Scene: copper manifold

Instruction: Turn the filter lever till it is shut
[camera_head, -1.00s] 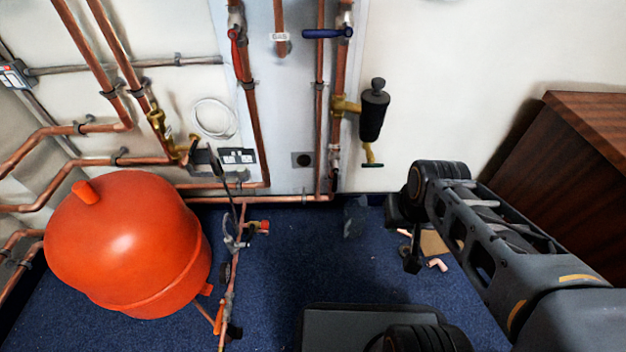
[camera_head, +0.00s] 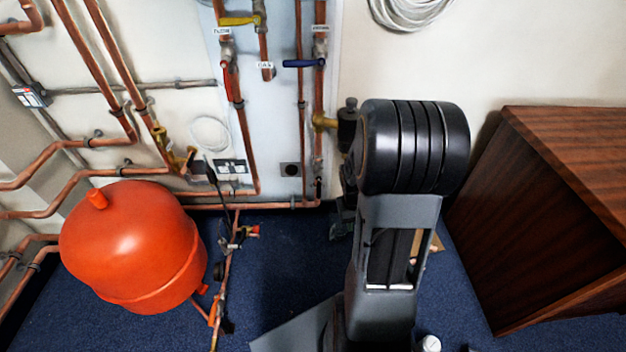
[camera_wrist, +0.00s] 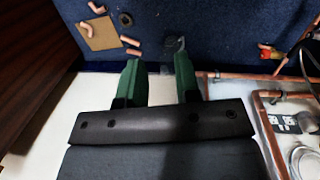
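The black filter canister (camera_head: 347,125) hangs on a brass fitting from the right-hand copper pipe. My arm covers most of it in the head view. The small yellow lever under it, seen in the earlier head frame, is now hidden behind my arm. My gripper (camera_wrist: 158,62) shows in the wrist view as two green fingers held apart, with nothing between them. It is hidden in the head view. The filter and its lever do not show in the wrist view, so I cannot tell how far the fingers are from them.
A blue lever (camera_head: 303,63), a red lever (camera_head: 226,80) and a yellow lever (camera_head: 239,20) sit on the pipes. An orange tank (camera_head: 135,245) stands at left, a wooden cabinet (camera_head: 565,190) at right. Copper elbows (camera_wrist: 97,7) and a cardboard piece (camera_wrist: 100,33) lie on the blue carpet.

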